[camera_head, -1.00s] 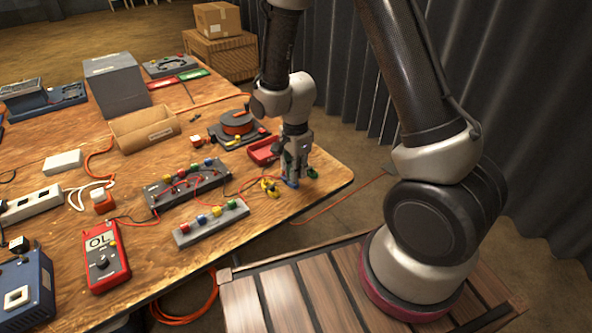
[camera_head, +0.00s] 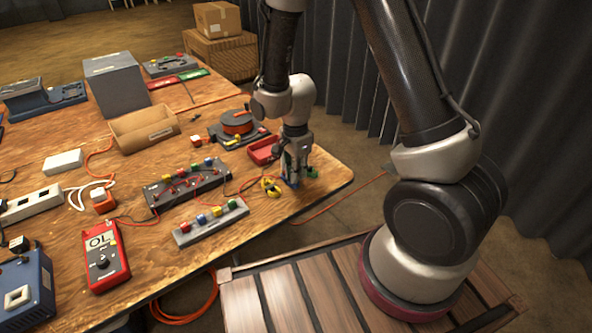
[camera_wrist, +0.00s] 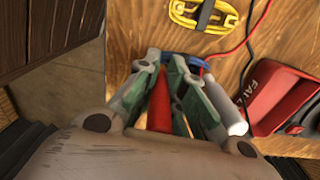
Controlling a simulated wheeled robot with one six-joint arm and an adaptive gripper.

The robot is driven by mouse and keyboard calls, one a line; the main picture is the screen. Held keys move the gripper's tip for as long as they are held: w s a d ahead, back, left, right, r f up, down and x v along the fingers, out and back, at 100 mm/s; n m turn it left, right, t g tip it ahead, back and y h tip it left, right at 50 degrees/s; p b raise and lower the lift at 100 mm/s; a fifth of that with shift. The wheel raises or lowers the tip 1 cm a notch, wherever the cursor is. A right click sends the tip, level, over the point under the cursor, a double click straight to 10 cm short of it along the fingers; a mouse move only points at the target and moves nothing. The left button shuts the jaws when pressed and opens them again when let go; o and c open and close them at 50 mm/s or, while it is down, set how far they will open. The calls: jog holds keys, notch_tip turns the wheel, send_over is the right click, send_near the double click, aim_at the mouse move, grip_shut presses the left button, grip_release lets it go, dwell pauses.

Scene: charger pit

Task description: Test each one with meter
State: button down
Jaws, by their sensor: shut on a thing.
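My gripper (camera_head: 291,181) is low over the near right end of the workbench. In the wrist view my gripper (camera_wrist: 172,62) has its fingertips closed at a blue coiled lead (camera_wrist: 185,60), mostly hidden by them. A red rod-like part shows between the fingers; I cannot tell what it is. A yellow coiled lead (camera_head: 270,186) with a dark band lies beside the gripper, also seen in the wrist view (camera_wrist: 203,13). A green piece (camera_head: 312,173) lies just right of it. The red meter (camera_head: 105,258) reads "OL" at front left.
A grey strip with coloured posts (camera_head: 211,224) and a dark terminal block (camera_head: 187,187) with red leads lie left of the gripper. A red tray (camera_wrist: 275,95) with partly visible lettering is close by. A cable reel (camera_head: 236,126) stands behind. The bench edge is close on the right.

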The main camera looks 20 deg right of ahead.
jog(key=shift+f, duration=0.65)
dwell(0.8)
jog(key=c, duration=1.1)
grip_release()
jog(key=shift+r, duration=3.75)
jog(key=shift+r, duration=0.1)
